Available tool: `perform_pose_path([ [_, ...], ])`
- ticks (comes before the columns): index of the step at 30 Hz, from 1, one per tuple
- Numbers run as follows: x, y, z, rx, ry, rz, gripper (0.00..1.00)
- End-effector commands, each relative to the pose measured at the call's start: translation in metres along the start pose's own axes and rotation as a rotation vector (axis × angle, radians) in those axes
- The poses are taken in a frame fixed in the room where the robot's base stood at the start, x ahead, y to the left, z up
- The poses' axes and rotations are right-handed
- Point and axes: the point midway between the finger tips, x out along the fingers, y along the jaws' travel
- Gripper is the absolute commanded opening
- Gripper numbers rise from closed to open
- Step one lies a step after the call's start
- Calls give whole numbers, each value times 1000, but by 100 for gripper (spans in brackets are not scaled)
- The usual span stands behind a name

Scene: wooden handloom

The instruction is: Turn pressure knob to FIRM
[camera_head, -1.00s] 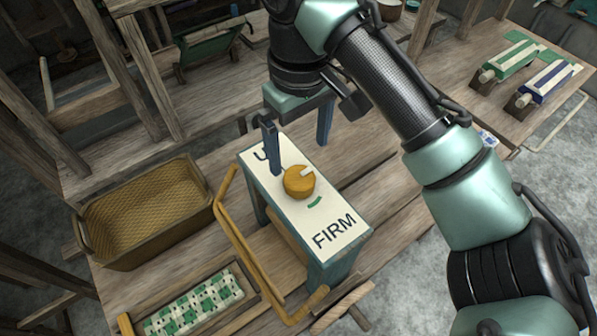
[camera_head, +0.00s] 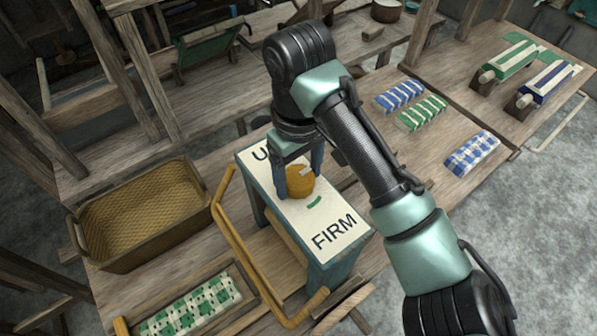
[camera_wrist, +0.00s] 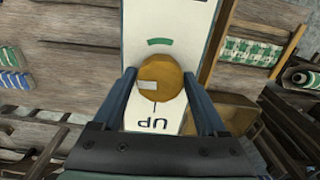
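The round ochre pressure knob (camera_head: 300,184) sits on the white top plate of a teal box (camera_head: 326,238), marked "U…" at the far end and FIRM at the near end. A pale pointer mark shows on the knob, towards the upper right in the head view. My gripper (camera_head: 299,186) is down at the knob, one finger on each side. In the wrist view the knob (camera_wrist: 160,77) lies between my fingertips (camera_wrist: 160,73), close to both; I cannot tell whether they touch it. The mark faces left there, and "UP" is upside down below it.
A yellow bent bar (camera_head: 243,240) runs along the box's left side. A woven basket (camera_head: 143,215) stands to the left, and a green-checked cloth (camera_head: 190,303) lies in front. Blue and green cloth pieces (camera_head: 421,112) lie on the bench to the right.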

Motion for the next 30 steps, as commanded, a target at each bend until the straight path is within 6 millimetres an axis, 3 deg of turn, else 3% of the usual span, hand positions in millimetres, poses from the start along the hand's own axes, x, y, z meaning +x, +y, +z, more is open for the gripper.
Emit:
perform_pose_path([
  [1, 0, 0, 0, 0, 0, 0, 64],
  [10, 0, 0, 0, 0, 0, 1, 11],
  [20, -3, 0, 0, 51, -1, -2, 11],
  [30, -5, -2, 0, 291, -5, -6, 11],
])
